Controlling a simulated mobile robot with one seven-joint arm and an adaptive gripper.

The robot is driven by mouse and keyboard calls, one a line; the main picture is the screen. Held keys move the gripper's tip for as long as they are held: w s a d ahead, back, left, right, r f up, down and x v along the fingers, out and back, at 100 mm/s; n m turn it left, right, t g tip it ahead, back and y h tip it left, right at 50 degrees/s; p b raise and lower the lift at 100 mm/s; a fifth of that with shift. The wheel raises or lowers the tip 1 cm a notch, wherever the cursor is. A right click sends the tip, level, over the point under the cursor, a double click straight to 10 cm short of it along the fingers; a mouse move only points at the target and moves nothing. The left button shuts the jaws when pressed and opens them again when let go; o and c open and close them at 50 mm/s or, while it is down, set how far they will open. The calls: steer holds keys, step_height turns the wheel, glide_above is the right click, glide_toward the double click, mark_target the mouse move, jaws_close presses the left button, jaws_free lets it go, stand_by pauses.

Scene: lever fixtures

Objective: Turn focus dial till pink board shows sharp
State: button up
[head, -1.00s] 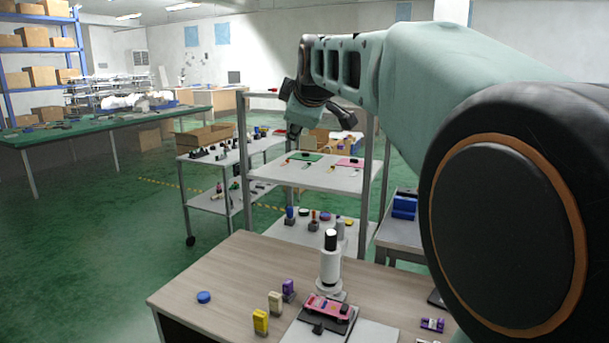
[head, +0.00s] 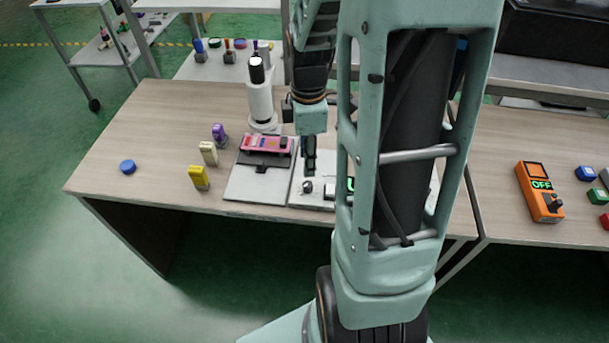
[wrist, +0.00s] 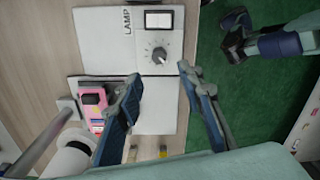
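The pink board (head: 266,146) lies on a grey plate (head: 245,187) beside the white upright scope (head: 261,100). It also shows in the wrist view (wrist: 90,113), partly behind a finger. A round grey dial (wrist: 159,54) with a white pointer sits on a white panel (wrist: 100,40) marked LAMP; in the head view the dial (head: 307,187) is below my gripper.
Yellow (head: 199,178), cream (head: 208,153) and purple (head: 219,135) blocks and a blue disc (head: 127,167) stand on the left of the bench. An orange meter reading OFF (head: 540,192) lies at the right. My arm hides part of the bench, including some green lettering.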

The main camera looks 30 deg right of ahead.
mark_target(307, 183)
step_height(307, 183, down, 9)
steer(key=shift+f+b, duration=0.1)
steer(key=shift+b, duration=0.4)
steer(key=shift+c, duration=0.2)
steer(key=shift+w, duration=0.1)
jaws_close()
